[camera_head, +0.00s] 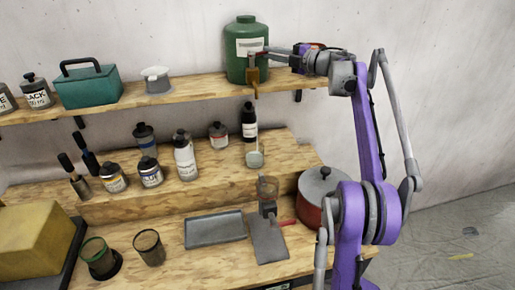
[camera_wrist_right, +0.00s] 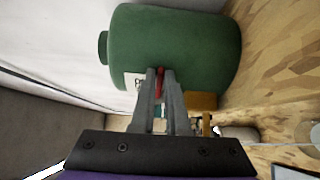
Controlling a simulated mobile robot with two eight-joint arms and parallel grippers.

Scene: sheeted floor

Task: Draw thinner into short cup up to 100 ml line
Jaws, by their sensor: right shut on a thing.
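The large green jug (camera_head: 246,52) with a white label stands on the upper shelf. A brownish tap (camera_head: 253,76) sticks out low on its front. My right gripper (camera_head: 262,54) is at the tap, shut on a small red lever (camera_wrist_right: 160,83) between its fingers in the wrist view. The left gripper is not in view.
The shelf also holds a teal toolbox (camera_head: 88,87) and a white-grey pot (camera_head: 157,80). Several bottles, including a white one (camera_head: 185,160), stand on the step. Below are two dark cups (camera_head: 149,248), a grey tray (camera_head: 215,230) and a red lidded pot (camera_head: 312,205).

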